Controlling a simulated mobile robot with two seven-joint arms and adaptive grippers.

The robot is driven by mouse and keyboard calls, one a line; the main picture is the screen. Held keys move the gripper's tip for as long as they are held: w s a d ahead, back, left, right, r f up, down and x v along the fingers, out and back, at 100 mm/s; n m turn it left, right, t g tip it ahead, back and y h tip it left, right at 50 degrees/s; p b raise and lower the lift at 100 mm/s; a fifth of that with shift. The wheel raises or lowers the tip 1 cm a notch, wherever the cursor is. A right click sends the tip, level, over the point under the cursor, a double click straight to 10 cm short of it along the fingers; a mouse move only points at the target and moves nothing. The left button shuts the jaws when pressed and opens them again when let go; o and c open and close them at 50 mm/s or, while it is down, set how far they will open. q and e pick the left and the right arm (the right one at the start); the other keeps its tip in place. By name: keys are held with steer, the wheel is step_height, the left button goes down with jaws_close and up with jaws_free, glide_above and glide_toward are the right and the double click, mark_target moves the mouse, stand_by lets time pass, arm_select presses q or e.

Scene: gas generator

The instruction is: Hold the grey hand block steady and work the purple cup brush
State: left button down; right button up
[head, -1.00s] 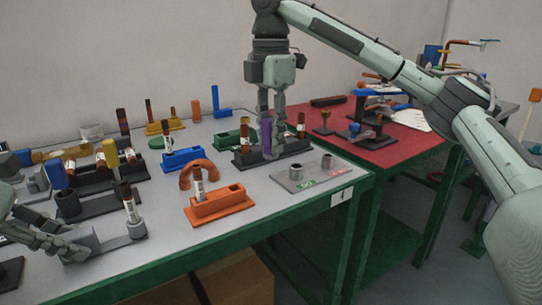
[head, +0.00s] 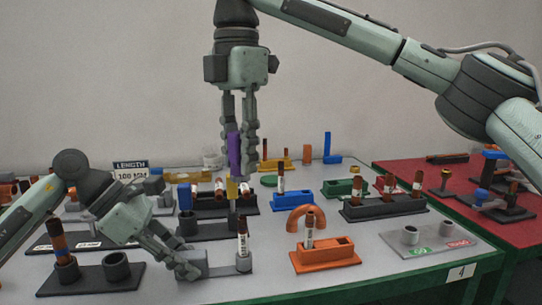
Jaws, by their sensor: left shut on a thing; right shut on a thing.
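The grey hand block (head: 220,267) lies low on the bench, with a round grey socket (head: 243,264) at its right end. A brown-capped vial with a white label (head: 242,238) stands upright in that socket. My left gripper (head: 186,268) is shut on the block's left part and hides some of it. My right gripper (head: 237,150) is shut on the purple cup brush (head: 234,158) and holds it upright in the air, above and behind the block in the picture.
A black rack with vials (head: 210,212) stands behind the block. An orange holder with an arch (head: 325,258) is to its right. A dark two-socket base (head: 90,281) is at left. A grey plate with two sockets (head: 440,243) is at front right.

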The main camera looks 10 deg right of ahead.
steer(key=shift+f, duration=0.1)
stand_by(0.3)
glide_above(243, 218)
steer(key=shift+f, duration=2.7)
steer(key=shift+f, duration=0.25)
steer(key=shift+f, duration=1.5)
